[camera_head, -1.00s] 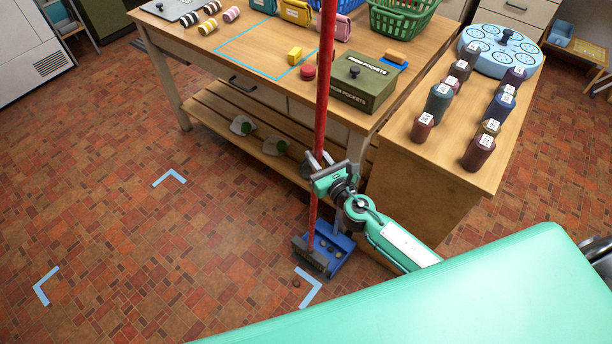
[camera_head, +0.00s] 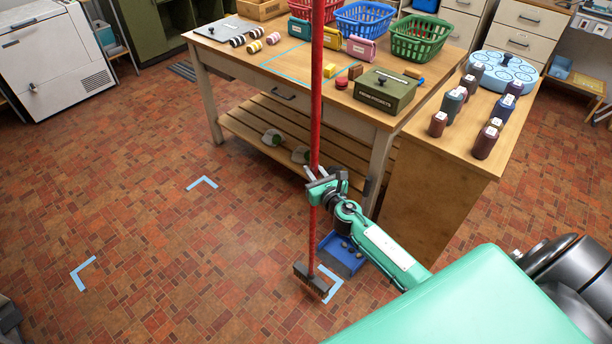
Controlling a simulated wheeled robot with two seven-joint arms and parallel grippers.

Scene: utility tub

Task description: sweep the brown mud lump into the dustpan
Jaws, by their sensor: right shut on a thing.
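My right gripper (camera_head: 322,188) is shut on the red handle of a broom (camera_head: 316,100), which stands nearly upright. Its dark brush head (camera_head: 312,281) is at the floor, just to the left of a blue corner mark. The blue dustpan (camera_head: 355,266) lies on the floor behind and to the right of the brush head, by the wooden cabinet. Small brown lumps (camera_head: 346,245) show in the dustpan. I see no brown lump on the open floor; one may be hidden by the brush head. My left gripper is not in view.
A wooden workbench (camera_head: 255,75) with a slatted lower shelf stands behind the broom. A wooden cabinet (camera_head: 440,195) with several bottles is at the right, close to the dustpan. Blue corner marks (camera_head: 202,183) lie on the tiled floor.

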